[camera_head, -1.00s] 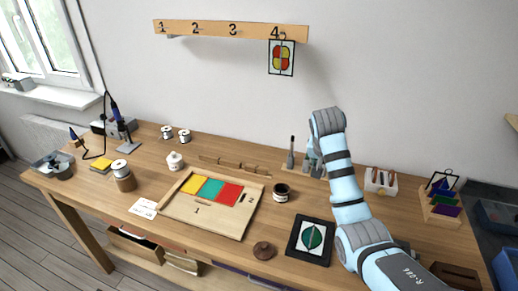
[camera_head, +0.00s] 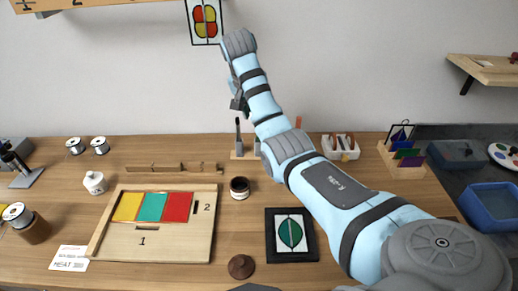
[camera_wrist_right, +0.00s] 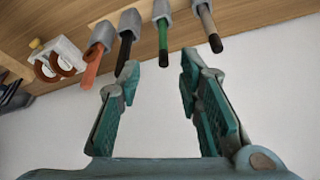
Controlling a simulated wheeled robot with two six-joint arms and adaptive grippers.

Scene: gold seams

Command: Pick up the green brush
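The green brush (camera_wrist_right: 163,38) shows in the right wrist view, its handle standing out of a grey socket between a black brush (camera_wrist_right: 124,52) and a pale grey brush (camera_wrist_right: 208,24). An orange brush (camera_wrist_right: 91,68) is beyond the black one. My right gripper (camera_wrist_right: 160,78) is open and empty, its fingers spread to either side of the green handle's line, with the handle end near the fingertips. In the head view the right gripper (camera_head: 240,98) hangs above the brush rack (camera_head: 238,155), and the arm hides most of the rack. My left gripper is not visible.
The tray with coloured panes (camera_head: 160,245) is at left. A hanging panel (camera_head: 205,22) is close to my right wrist.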

